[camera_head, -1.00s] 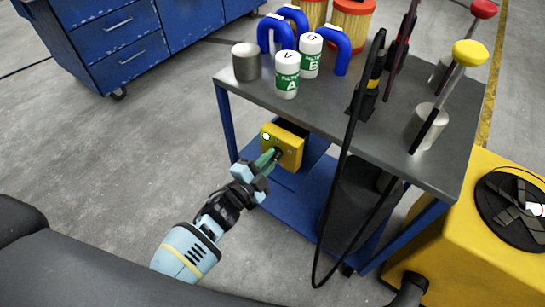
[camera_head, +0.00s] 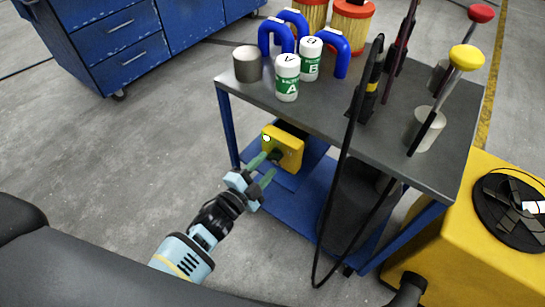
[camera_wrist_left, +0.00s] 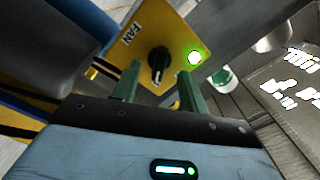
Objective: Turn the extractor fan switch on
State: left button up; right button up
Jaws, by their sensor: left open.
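The yellow switch box (camera_head: 284,147) sits under the cart's grey top, on its left side. In the left wrist view the yellow panel (camera_wrist_left: 140,38) reads "FAN". The lamp (camera_head: 267,138) looks pale in the head view. My left gripper (camera_head: 263,169) is open and empty, just in front of the box. In the left wrist view its green fingers (camera_wrist_left: 158,85) stand apart, either side of the knob's line, and do not grip it. My right gripper is not in view.
A black hose (camera_head: 345,170) hangs at the cart's front. A yellow machine (camera_head: 470,240) stands at right. Floor at left is clear.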

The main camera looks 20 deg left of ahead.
pick_arm(q)
jog(key=p+v, duration=0.1)
jog(key=v, duration=0.5)
jog(key=shift+s+p, duration=0.2)
jog(key=shift+p, duration=0.1)
dwell(0.3)
jog(key=v, duration=0.8)
jog(key=shift+w, duration=0.1)
